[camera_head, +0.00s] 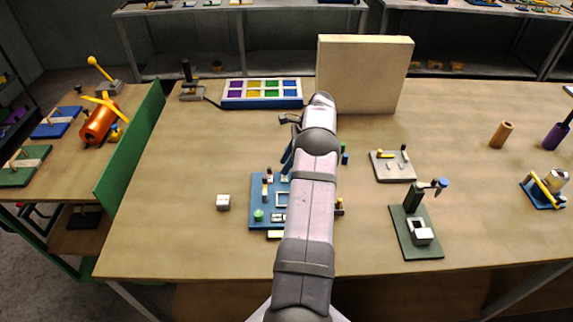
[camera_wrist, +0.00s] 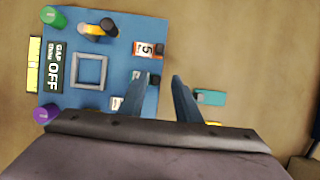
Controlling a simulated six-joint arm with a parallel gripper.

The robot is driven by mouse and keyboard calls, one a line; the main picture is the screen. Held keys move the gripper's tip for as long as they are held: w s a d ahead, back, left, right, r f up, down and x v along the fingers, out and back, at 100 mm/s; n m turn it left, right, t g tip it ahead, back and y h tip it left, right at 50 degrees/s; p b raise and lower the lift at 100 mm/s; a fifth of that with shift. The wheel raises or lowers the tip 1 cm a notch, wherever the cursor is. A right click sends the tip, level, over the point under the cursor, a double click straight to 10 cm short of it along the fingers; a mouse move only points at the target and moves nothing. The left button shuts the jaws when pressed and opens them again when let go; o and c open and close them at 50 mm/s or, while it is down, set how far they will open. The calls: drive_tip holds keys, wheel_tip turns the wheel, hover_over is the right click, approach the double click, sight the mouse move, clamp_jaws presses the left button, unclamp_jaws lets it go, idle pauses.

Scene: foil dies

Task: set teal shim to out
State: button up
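The blue panel (camera_head: 262,188) lies on the table in the head view, partly hidden behind my arm. A small teal piece (camera_wrist: 210,97), which looks like the teal shim, shows just right of my gripper's right finger, beyond the panel's edge. My gripper (camera_wrist: 160,85) is open, its two fingers apart with nothing seen between them. The lower part of the panel is hidden by my gripper body.
A green knob (camera_wrist: 48,15), a purple knob (camera_wrist: 44,113) and a yellow-and-black lever (camera_wrist: 98,29) stand up from the panel. A grey plate (camera_head: 393,166) and a green-based fixture (camera_head: 415,230) stand to the right. A beige block (camera_head: 365,75) stands behind.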

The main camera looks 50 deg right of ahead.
drive_tip(key=shift+s, duration=0.1)
drive_tip(key=b+v, duration=0.2)
drive_tip(key=v, duration=0.5)
idle(0.4)
drive_tip(key=w+a+r+n+g+h, duration=0.1)
drive_tip(key=a+r+n, duration=0.1)
drive_tip(key=a+n, duration=0.8)
drive_tip(key=w+a+r+n+g, duration=0.1)
drive_tip(key=a+n+g, duration=0.15)
drive_tip(key=a, duration=1.45)
drive_tip(key=s+a+f+n+h, duration=0.2)
drive_tip(key=s+a+f+n, duration=0.1)
drive_tip(key=s+a+n, duration=1.35)
wheel_tip(320, 180, down, 60)
drive_tip(key=s+d+m+b, duration=0.1)
drive_tip(key=s+m+b, duration=0.1)
drive_tip(key=b, duration=5.8)
